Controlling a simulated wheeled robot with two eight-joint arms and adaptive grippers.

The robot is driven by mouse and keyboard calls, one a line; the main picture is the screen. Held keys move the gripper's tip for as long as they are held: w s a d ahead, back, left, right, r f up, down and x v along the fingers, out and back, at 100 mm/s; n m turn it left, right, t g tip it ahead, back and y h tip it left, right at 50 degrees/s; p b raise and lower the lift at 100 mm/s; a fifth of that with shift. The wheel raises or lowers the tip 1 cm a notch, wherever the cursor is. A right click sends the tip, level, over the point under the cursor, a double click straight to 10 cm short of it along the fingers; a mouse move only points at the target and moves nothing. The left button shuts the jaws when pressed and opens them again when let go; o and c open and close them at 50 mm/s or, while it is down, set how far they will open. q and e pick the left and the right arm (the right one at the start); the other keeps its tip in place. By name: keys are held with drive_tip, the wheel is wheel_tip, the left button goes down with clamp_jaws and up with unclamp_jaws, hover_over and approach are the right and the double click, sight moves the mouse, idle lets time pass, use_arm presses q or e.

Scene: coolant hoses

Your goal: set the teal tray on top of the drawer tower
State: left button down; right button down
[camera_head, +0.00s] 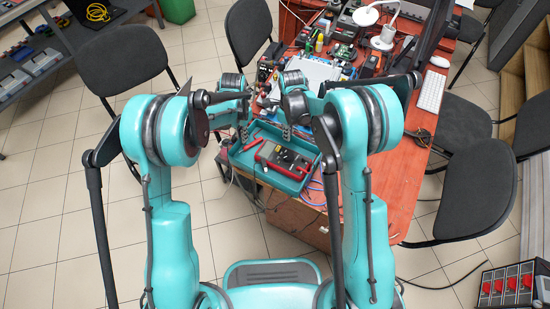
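The teal tray (270,178) is at the near left end of the red-brown desk. A red and grey item (283,160) and a small red piece (252,145) lie in it. My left gripper (243,136) is at the tray's far left side. My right gripper (287,134) is over the tray's far side, right of the left one. Both are small and dark here. I cannot tell whether their fingers touch the tray or are open. A wooden drawer front (295,216) shows below the desk top; I cannot tell whether it is the drawer tower.
The desk (400,185) is clear on its near right part. Tools, a lamp (383,38), a keyboard (431,91) and cables crowd its far part. Black chairs (122,60) stand on both sides. Loose blue and red cables (313,190) lie beside the tray. Tiled floor is free at left.

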use_arm(q)
drive_tip(key=shift+r, duration=0.1)
use_arm(e)
drive_tip(key=shift+r, duration=0.1)
